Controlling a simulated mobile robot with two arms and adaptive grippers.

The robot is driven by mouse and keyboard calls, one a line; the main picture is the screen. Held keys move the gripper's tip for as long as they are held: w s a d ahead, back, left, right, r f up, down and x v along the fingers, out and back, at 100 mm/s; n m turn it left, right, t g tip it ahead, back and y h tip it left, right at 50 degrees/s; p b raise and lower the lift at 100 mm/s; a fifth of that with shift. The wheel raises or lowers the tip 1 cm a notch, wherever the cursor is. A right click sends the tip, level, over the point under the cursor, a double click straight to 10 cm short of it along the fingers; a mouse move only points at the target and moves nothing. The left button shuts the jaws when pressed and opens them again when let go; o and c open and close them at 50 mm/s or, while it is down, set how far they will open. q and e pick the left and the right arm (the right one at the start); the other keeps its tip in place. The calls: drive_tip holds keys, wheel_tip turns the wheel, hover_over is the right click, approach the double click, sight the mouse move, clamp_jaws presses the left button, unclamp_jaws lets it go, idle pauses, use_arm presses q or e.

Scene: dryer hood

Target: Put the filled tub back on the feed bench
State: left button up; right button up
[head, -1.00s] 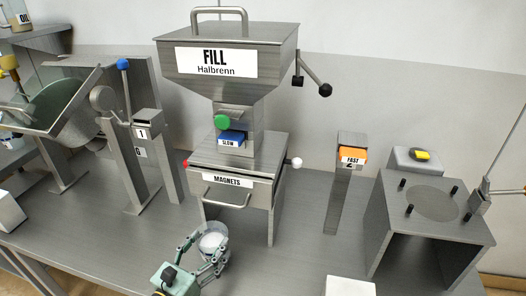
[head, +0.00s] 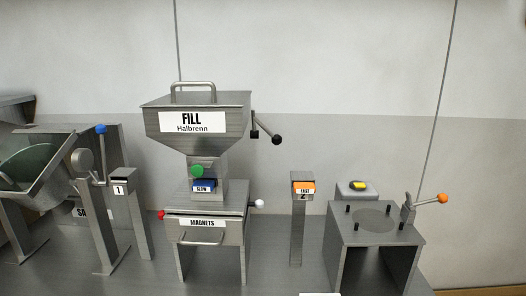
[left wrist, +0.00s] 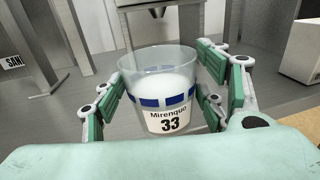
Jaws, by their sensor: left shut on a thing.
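Neither gripper is in the head view now. My right gripper is in no frame. I cannot pick out the feed bench.
The fill hopper (head: 196,125) stands above the magnets drawer (head: 203,223) on the grey bench. A post with an orange FAST block (head: 303,188) and a steel stand (head: 375,236) are to the right. A tilted steel pan (head: 35,170) is at the left.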

use_arm(q)
drive_tip(key=shift+n+y, duration=0.3)
drive_tip(key=shift+y, duration=0.3)
drive_tip(key=d+r, duration=0.1)
drive_tip(key=r, duration=0.1)
drive_tip(key=d+r, duration=0.2)
drive_tip(key=r, duration=0.1)
drive_tip(key=shift+s+d, duration=0.1)
drive_tip(key=shift+d, duration=0.1)
drive_tip(key=s+d+r+n+y, duration=0.2)
drive_tip(key=s+r, duration=0.2)
drive_tip(key=r, duration=0.3)
drive_tip(key=s+f, duration=0.2)
drive_tip(key=s, duration=0.6)
drive_tip(key=shift+f+y, duration=0.15)
drive_tip(key=shift+y, duration=0.25)
use_arm(e)
drive_tip(key=shift+s+d, duration=0.1)
drive_tip(key=shift+d, duration=0.1)
use_arm(q)
drive_tip(key=shift+d, duration=0.1)
